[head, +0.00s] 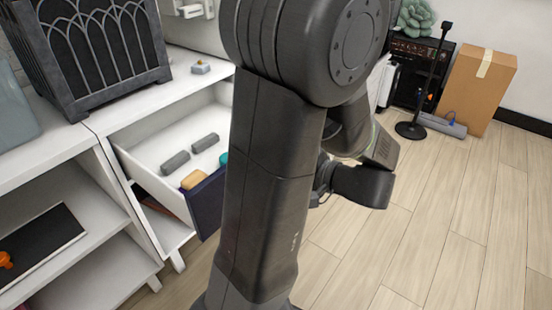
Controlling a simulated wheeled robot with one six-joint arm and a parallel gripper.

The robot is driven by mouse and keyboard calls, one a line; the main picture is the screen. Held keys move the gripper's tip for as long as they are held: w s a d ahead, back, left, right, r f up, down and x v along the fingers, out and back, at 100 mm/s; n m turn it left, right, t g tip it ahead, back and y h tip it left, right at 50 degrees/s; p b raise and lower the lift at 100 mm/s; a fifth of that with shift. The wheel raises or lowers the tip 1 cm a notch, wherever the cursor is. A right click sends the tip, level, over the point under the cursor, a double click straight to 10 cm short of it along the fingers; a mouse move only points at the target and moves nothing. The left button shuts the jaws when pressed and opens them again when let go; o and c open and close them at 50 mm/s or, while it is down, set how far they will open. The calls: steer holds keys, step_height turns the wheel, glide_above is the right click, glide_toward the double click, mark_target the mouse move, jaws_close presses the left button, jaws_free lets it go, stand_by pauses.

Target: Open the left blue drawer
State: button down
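The blue drawer (207,203) is in the white cabinet at the left of the head view. It stands pulled out, with its white inside showing. Its dark blue front is partly hidden behind my arm. Two grey blocks, a yellow-orange block (194,180) and a teal item (223,159) lie in it. My arm fills the middle of the view, and its wrist end is to the right of the drawer front. The fingers of my gripper cannot be made out, and contact with the drawer cannot be seen.
A dark lattice-sided box (95,45) stands on the white cabinet top (110,118). Open shelves (95,275) are at the lower left. A microphone stand (411,130), an amplifier and a cardboard box (478,88) are at the back right. The wooden floor at right is clear.

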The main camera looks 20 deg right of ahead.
steer(key=shift+s+d, duration=0.15)
steer(key=c, duration=1.5)
jaws_free()
steer(key=p+v, duration=0.3)
steer(key=v, duration=1)
steer(key=shift+s+d, duration=0.25)
steer(key=shift+s, duration=0.05)
steer(key=shift+a, duration=0.1)
steer(key=shift+b+x, duration=1.5)
steer(key=shift+x, duration=5.35)
